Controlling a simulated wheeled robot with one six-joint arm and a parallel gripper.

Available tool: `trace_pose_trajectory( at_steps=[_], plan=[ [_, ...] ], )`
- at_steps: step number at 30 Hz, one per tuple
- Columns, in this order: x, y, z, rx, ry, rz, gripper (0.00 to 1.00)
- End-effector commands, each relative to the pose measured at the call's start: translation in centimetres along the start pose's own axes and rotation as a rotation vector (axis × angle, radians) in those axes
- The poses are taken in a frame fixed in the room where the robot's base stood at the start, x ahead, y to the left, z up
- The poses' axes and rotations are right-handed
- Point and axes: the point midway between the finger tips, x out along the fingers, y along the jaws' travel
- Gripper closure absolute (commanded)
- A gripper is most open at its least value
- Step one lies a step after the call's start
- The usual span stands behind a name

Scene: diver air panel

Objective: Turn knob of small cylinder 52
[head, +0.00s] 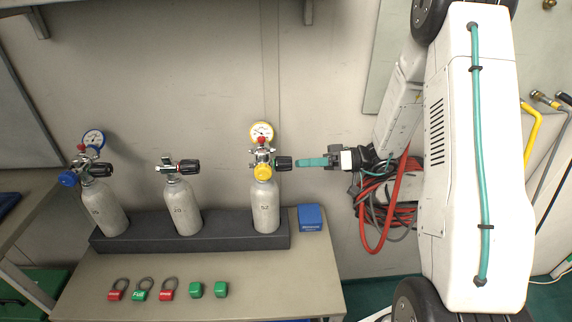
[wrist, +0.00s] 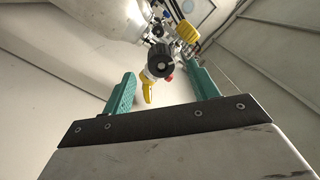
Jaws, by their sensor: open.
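Small cylinder 52 (head: 265,207) is a grey bottle standing upright at the right end of a dark rack. Its black knob (head: 284,163) points right from the valve, which carries a yellow cap (head: 263,171) and a yellow-rimmed gauge (head: 262,133). My gripper (head: 300,162) reaches in from the right, its teal fingers close to the knob's end. In the wrist view the knob (wrist: 160,61) shows end-on, beyond and between the two spread teal fingers of my gripper (wrist: 160,88). The fingers are open, and I see no contact with the knob.
Two more grey cylinders, a middle one (head: 181,207) and a left one (head: 103,210), stand in the dark rack (head: 150,237). A blue box (head: 311,218) sits right of the rack. Padlock-like tags and green cubes (head: 195,289) lie in front. Red hoses (head: 371,236) hang at right.

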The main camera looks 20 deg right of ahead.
Motion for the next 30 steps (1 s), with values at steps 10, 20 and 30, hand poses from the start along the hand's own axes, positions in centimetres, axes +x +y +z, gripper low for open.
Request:
trace_pose_trajectory(
  at_steps=[10, 20, 30],
  plan=[
    [5.1, 0.0, 0.0, 0.002, -0.001, -0.001, 0.41],
    [5.8, 0.0, 0.0, 0.002, -0.001, 0.0, 0.41],
    [5.7, 0.0, 0.0, 0.003, 0.0, 0.0, 0.85]
  ],
)
